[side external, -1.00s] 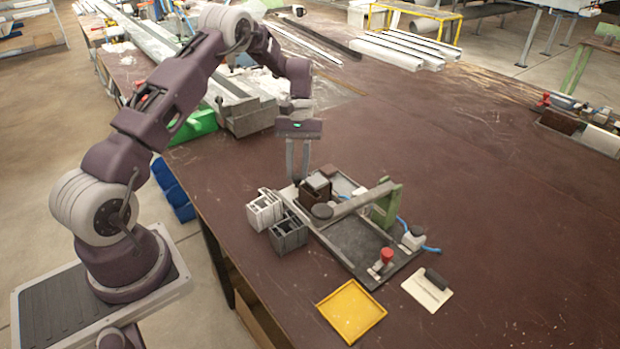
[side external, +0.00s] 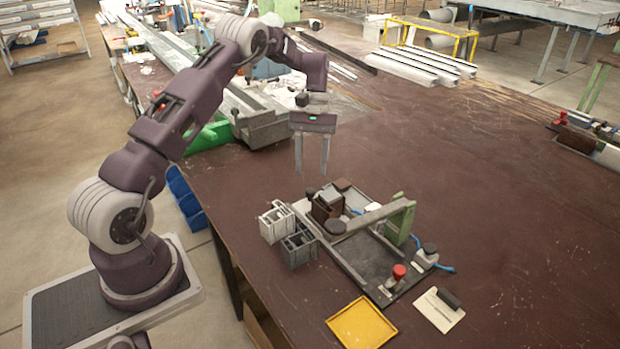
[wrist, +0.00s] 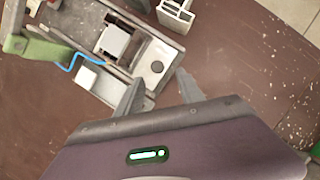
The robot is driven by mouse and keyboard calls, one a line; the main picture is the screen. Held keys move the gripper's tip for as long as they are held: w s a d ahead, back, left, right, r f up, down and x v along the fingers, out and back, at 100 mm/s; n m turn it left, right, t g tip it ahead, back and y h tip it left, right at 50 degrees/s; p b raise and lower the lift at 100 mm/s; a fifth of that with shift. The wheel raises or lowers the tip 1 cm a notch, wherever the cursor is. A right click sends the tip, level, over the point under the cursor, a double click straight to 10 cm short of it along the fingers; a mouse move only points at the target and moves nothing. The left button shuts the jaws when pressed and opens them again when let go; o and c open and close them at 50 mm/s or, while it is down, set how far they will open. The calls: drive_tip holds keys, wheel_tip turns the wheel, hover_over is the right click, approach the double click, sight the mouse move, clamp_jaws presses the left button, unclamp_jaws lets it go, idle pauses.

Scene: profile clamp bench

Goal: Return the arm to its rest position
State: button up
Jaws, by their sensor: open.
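My gripper (side external: 311,172) hangs with its fingers pointing down above the far end of the clamp fixture. Its two fingers are apart with nothing between them, and the wrist view shows the same empty gap (wrist: 158,80). The clamp fixture (side external: 370,258) has a dark plate, a green bracket (side external: 400,222), a grey bar and a red knob (side external: 399,271). A brown block (side external: 326,206) sits at the fixture's left part. The fingertips look clear of the fixture.
A white profile piece (side external: 276,222) and a dark grey one (side external: 300,246) stand left of the fixture. A yellow tray (side external: 361,324) and a white card with a dark handle (side external: 438,309) lie in front. The brown table (side external: 500,200) is bare to the right.

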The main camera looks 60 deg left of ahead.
drive_tip(key=s+d+r+m+t+y, duration=0.1)
drive_tip(key=s+d+r, duration=0.15)
drive_tip(key=r, duration=0.55)
drive_tip(key=s+d+r+m+t+y, duration=0.1)
drive_tip(key=d+r, duration=0.3)
drive_tip(key=r, duration=0.4)
drive_tip(key=s+d+r+m+t, duration=0.2)
drive_tip(key=s+d+r+m, duration=0.1)
drive_tip(key=s+d+r, duration=0.35)
drive_tip(key=s+d+f+m+t, duration=0.1)
drive_tip(key=s+d+m+t, duration=0.1)
drive_tip(key=s, duration=0.7)
drive_tip(key=s+d+f+m+t+y, duration=0.1)
drive_tip(key=s+d+m+t, duration=0.1)
drive_tip(key=s, duration=0.7)
drive_tip(key=shift+d+t, duration=0.4)
drive_tip(key=shift+d, duration=0.45)
drive_tip(key=shift+w, duration=0.1)
